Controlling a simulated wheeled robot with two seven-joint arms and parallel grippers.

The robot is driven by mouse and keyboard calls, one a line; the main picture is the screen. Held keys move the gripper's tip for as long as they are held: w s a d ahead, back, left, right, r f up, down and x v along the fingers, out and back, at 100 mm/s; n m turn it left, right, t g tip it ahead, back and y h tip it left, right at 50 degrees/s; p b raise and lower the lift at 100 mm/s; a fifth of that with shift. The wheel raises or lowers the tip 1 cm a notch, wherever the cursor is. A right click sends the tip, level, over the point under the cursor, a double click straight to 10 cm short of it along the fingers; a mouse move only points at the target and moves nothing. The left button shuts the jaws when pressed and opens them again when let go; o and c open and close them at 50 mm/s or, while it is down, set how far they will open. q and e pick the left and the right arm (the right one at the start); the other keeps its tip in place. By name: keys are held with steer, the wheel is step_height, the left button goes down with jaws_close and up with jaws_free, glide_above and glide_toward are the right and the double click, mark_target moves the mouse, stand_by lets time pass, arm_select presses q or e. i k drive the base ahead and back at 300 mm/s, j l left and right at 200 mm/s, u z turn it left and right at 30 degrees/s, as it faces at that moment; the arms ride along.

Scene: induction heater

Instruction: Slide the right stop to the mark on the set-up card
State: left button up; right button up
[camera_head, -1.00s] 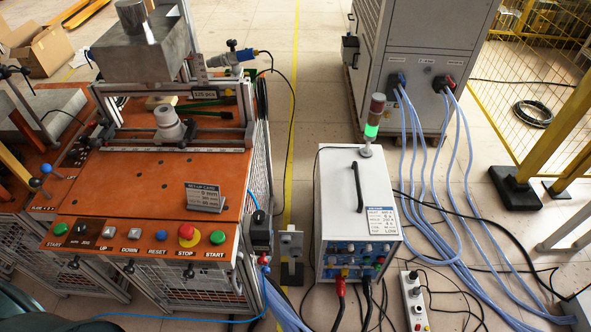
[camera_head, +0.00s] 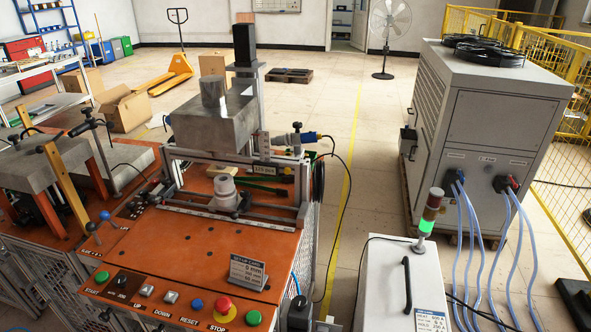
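The set-up card (camera_head: 247,271) stands on the right front of the orange bench top (camera_head: 190,245); its title reads SET-UP CARD, but its figures are too small to read surely. Behind it a metal rail with a scale (camera_head: 232,217) runs across the bench. A dark block that looks like the right stop (camera_head: 301,214) sits near the rail's right end. A similar block (camera_head: 163,190) is near the left end. Marks on the scale cannot be read. Neither of my grippers is in view.
A grey cylindrical part (camera_head: 225,193) stands mid-rail, under a heavy metal block (camera_head: 215,120). Coloured buttons line the front panel, including a red stop button (camera_head: 223,308). A white power unit (camera_head: 400,285) with a signal lamp (camera_head: 428,213) stands right. The orange top before the rail is mostly clear.

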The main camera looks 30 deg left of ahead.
mark_target(243, 207)
steer(key=u, duration=1.2)
